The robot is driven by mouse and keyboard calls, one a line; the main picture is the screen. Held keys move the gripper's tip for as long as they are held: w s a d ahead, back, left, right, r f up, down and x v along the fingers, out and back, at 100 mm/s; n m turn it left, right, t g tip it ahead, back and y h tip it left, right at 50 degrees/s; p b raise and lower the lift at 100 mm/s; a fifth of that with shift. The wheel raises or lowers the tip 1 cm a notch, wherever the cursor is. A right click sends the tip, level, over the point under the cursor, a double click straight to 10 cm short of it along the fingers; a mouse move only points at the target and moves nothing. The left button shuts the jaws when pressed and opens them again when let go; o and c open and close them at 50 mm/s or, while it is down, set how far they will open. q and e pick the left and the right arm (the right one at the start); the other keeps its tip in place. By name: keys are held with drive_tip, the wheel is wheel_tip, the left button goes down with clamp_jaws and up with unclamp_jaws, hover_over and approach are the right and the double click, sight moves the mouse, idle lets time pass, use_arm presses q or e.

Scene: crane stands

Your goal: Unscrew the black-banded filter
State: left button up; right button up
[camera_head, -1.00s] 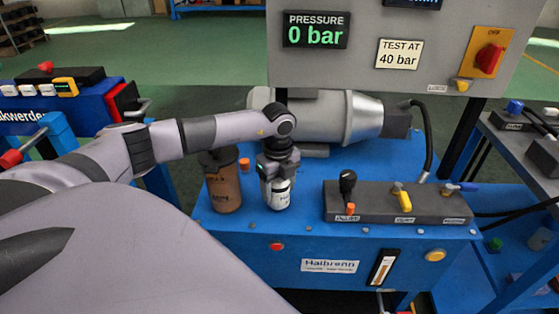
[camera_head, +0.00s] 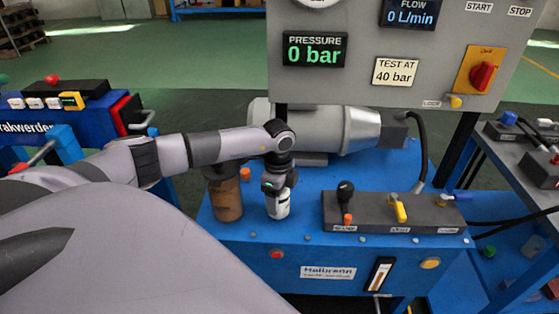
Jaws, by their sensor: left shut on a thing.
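A white filter canister (camera_head: 279,205) stands upright on the blue stand, left of the middle. My left gripper (camera_head: 279,186) comes down over it from above and is shut on its upper part. The gripper hides the canister's top, so I cannot see a black band. A brown canister (camera_head: 228,200) stands just left of it, its top partly behind my left arm. My right gripper is not in view.
A dark valve block (camera_head: 375,216) with black, yellow and blue levers stands to the right. A grey motor (camera_head: 345,130) lies behind. The panel display (camera_head: 315,49) reads 0 bar.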

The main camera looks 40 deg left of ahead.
use_arm(q)
drive_tip(key=shift+w+a+r, duration=0.1)
drive_tip(key=shift+r, duration=0.05)
drive_tip(key=n+p, duration=0.2)
drive_tip(key=shift+r+n+p, duration=0.2)
drive_tip(key=shift+n+p, duration=0.15)
drive_tip(key=shift+n, duration=0.05)
drive_tip(key=shift+f+n+p, duration=0.15)
drive_tip(key=shift+n+p, duration=0.45)
drive_tip(key=shift+n, duration=0.6)
drive_tip(key=shift+f, duration=0.1)
drive_tip(key=o, duration=1.2)
drive_tip(key=shift+f, duration=0.1)
drive_tip(key=shift+c, duration=0.7)
